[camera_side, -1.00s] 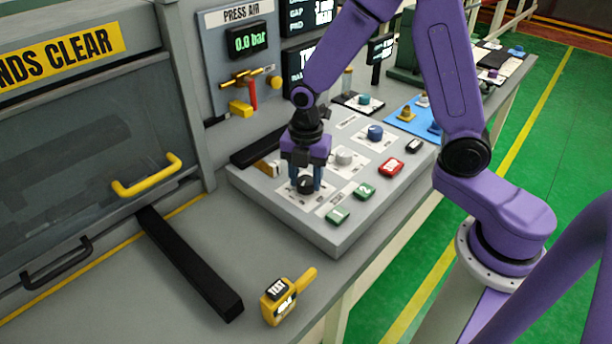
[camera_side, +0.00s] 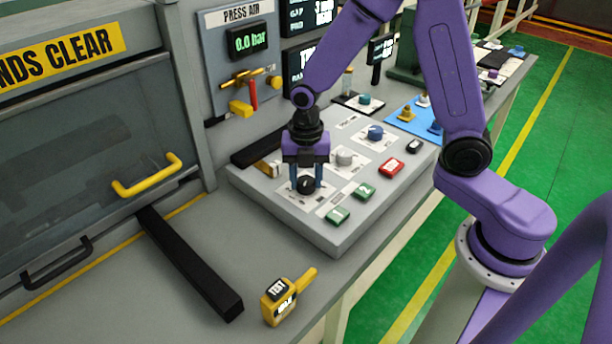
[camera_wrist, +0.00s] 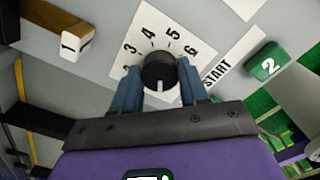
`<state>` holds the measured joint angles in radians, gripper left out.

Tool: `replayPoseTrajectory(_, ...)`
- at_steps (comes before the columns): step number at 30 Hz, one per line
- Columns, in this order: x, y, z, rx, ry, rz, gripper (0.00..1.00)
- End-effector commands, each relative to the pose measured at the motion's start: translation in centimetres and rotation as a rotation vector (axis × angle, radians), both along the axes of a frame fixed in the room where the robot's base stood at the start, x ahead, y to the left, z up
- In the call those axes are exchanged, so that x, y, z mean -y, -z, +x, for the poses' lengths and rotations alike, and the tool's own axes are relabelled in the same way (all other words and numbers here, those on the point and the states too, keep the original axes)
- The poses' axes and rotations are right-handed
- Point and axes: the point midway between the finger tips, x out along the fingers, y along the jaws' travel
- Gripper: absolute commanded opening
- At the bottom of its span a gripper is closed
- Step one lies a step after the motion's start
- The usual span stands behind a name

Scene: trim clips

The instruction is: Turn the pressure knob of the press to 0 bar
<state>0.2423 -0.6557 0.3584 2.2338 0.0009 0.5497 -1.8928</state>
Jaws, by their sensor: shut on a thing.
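The black pressure knob (camera_side: 305,184) sits on a white scale plate at the near left of the grey control panel. In the wrist view, the knob (camera_wrist: 159,70) has a white pointer mark toward the bottom of the picture, between my fingers. The scale figures 3, 4, 5 and 6 show around its far side; the lower figures are hidden by my gripper. My gripper (camera_side: 306,178) points down, its two blue fingers shut on opposite sides of the knob. The fingers also show in the wrist view (camera_wrist: 160,88). The PRESS AIR display (camera_side: 248,41) reads 0.0 bar.
Green buttons (camera_side: 338,215), a red button (camera_side: 391,167), a grey knob (camera_side: 344,156) and a blue knob (camera_side: 375,132) share the panel. A yellow tester (camera_side: 280,301) lies on the bench in front. A guard with a yellow handle (camera_side: 147,178) stands left.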

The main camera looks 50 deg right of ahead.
Motion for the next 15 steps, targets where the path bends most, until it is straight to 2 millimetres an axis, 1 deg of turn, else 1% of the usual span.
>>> replayPoseTrajectory(1,-0.07,-0.09,0.10,0.004,-0.005,0.001,0.13)
replayPoseTrajectory(2,-0.07,-0.09,0.10,0.004,-0.005,0.001,0.47)
replayPoseTrajectory(3,-0.07,-0.09,0.10,0.004,-0.004,0.001,0.60)
replayPoseTrajectory(4,-0.07,-0.09,0.09,0.004,-0.004,0.001,0.69)
replayPoseTrajectory(12,-0.03,-0.04,0.04,0.001,-0.002,0.000,0.69)
replayPoseTrajectory(15,-0.05,-0.31,0.07,0.003,-0.001,0.001,0.69)
